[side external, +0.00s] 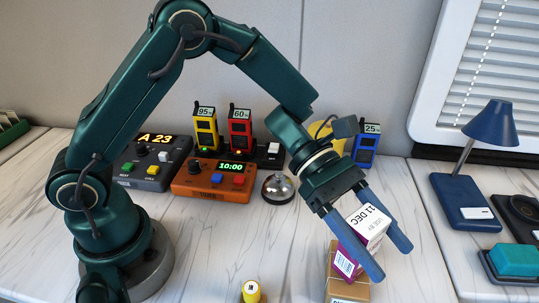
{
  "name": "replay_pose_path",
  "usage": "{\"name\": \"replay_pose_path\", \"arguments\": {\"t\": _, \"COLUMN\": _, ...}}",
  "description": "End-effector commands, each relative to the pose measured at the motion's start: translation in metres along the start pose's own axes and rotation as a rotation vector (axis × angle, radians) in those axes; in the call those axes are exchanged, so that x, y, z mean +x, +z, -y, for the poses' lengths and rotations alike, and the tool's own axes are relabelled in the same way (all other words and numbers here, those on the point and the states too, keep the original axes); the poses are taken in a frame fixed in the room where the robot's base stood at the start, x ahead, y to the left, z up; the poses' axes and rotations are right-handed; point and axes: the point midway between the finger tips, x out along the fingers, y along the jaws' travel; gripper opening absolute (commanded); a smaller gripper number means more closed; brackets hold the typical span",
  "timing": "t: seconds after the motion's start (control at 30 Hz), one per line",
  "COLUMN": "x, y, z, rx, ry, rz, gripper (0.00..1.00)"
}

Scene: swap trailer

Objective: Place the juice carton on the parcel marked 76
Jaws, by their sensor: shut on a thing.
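The juice carton (368,226) is white and purple, with "USE BY 11 DEC" printed on its white face. My gripper (388,262) is shut on the carton, with one blue finger on either side of it. The carton is tilted. A brown cardboard parcel (345,290) is directly below and partly behind the carton at the bottom edge of the view. Its label is cut off, so its number cannot be read. I cannot tell whether the carton touches the parcel.
A small yellow cylinder (251,291) stands left of the parcel. A blue lamp (490,125) stands right.

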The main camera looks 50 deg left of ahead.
Motion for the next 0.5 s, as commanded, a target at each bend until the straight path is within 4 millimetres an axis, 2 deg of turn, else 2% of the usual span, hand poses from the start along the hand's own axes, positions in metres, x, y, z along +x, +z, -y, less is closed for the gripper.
{"name": "replay_pose_path", "arguments": {"t": 0.33, "x": 0.0012, "y": -0.0031, "z": -0.0001, "rx": -0.001, "ry": 0.0, "rz": 0.001, "gripper": 0.0}}
{"name": "replay_pose_path", "arguments": {"t": 0.37, "x": 0.001, "y": -0.0029, "z": -0.0001, "rx": -0.001, "ry": 0.0, "rz": 0.0, "gripper": 0.74}}
{"name": "replay_pose_path", "arguments": {"t": 0.4, "x": 0.001, "y": -0.0028, "z": -0.0001, "rx": -0.001, "ry": 0.0, "rz": 0.0, "gripper": 0.89}}
{"name": "replay_pose_path", "arguments": {"t": 0.43, "x": 0.001, "y": -0.0027, "z": -0.0001, "rx": -0.001, "ry": 0.0, "rz": 0.0, "gripper": 0.92}}
{"name": "replay_pose_path", "arguments": {"t": 0.5, "x": 0.001, "y": -0.0027, "z": -0.0001, "rx": -0.001, "ry": 0.0, "rz": 0.0, "gripper": 0.92}}
